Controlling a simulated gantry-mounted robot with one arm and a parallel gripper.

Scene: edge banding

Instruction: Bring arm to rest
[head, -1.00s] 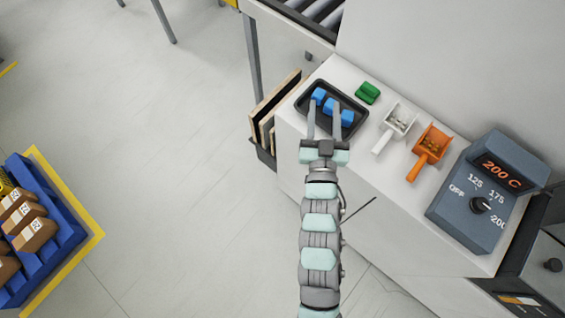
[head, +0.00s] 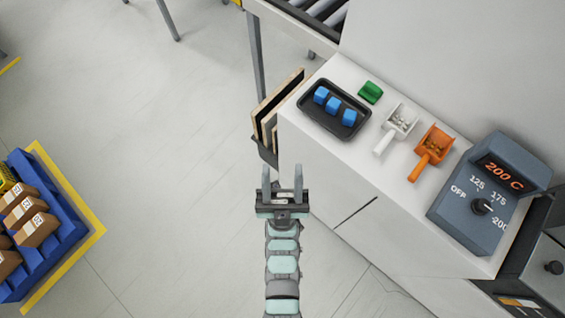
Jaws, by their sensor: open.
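My gripper (head: 282,177) is open and empty. It hangs over the grey floor, in front of the white machine cabinet (head: 325,185) and apart from the things on its top. My arm reaches up from the bottom of the head view to it. On the cabinet top, a black tray (head: 318,113) holds several blue blocks (head: 333,105), fully visible now.
A green block (head: 370,92), a white scoop (head: 397,126), an orange scoop (head: 432,150) and a dial box (head: 487,190) reading 200 C stand on the cabinet. Boards (head: 275,108) lean at its left. A blue pallet (head: 40,250) with cartons lies far left. Floor between is clear.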

